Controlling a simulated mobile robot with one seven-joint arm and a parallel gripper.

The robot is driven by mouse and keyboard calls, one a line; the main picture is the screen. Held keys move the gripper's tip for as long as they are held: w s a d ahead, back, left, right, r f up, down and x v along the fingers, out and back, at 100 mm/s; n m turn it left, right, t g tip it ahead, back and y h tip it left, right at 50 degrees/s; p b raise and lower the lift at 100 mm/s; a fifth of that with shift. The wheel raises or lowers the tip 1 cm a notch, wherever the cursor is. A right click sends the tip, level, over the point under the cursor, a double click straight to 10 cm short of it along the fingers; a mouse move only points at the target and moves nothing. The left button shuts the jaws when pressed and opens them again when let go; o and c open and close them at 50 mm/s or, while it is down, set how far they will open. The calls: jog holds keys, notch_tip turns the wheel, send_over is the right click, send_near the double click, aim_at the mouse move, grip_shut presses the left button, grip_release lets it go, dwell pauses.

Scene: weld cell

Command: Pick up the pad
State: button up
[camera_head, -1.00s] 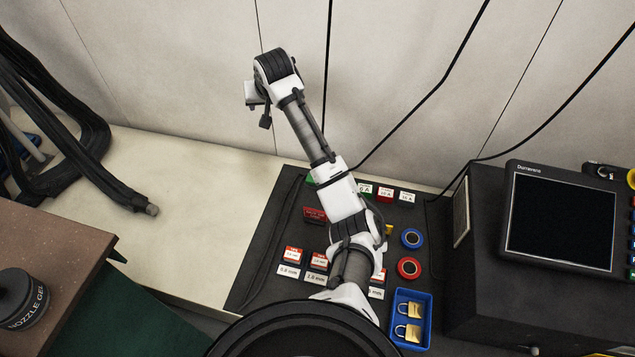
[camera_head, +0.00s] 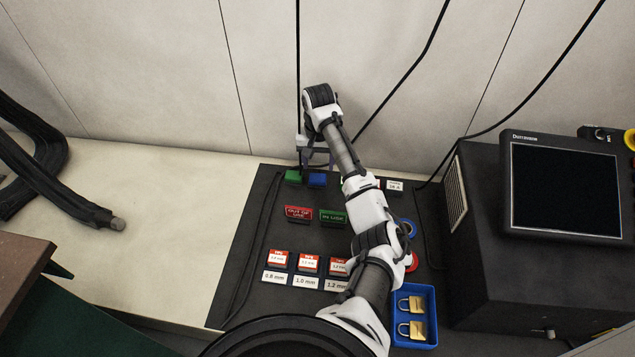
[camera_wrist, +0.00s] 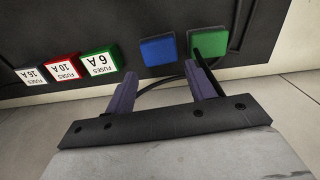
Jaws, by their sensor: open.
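A blue pad (camera_head: 317,180) and a green pad (camera_head: 293,177) lie side by side at the far edge of the dark mat (camera_head: 262,222). My gripper (camera_head: 316,160) is over that far edge, close to both pads. In the wrist view, my open gripper (camera_wrist: 164,66) is empty. The blue pad (camera_wrist: 158,51) shows just beyond the fingertips, between their lines. The green pad (camera_wrist: 208,41) shows beyond the right finger, whose tip comes near its lower left corner. Whether a finger touches a pad I cannot tell.
Labelled fuse boxes in green (camera_wrist: 99,62), red (camera_wrist: 62,67) and grey (camera_wrist: 31,76) stand beside the pads. Red and green signs, wire boxes and a blue tray (camera_head: 428,300) with padlocks are nearer. A cable runs by the fingers. The wall is close behind.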

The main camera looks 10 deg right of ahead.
aim_at(318, 175)
notch_tip(318, 175, down, 5)
jog(key=shift+s+a+f+b, duration=0.1)
jog(key=shift+b, duration=0.95)
jog(key=shift+c, duration=0.3)
jog(key=c, duration=0.5)
jog(key=shift+r, duration=0.25)
jog(key=shift+c, duration=0.2)
